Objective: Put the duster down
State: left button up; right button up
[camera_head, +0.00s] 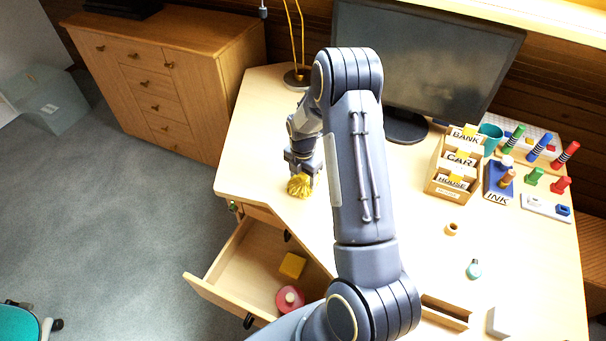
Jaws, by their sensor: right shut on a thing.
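The yellow, fluffy duster (299,187) is at the left part of the desk, near its angled front edge. My right gripper (302,170) is above it, shut on it, with the duster's yellow head showing below the fingers. I cannot tell whether the head touches the desk top. The desk (258,130) is pale wood. My right arm hides much of the desk's middle. My left gripper is not in view.
An open drawer (228,262) below the duster holds a yellow block (292,265) and a red round thing (290,299). A lamp base (297,78) and a monitor (425,60) stand behind. A card box (454,165) and several stamps stand at right.

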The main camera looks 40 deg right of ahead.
jog(key=shift+f+b, duration=0.2)
jog(key=shift+b, duration=0.1)
jog(key=o, duration=1)
jog(key=shift+r, duration=0.1)
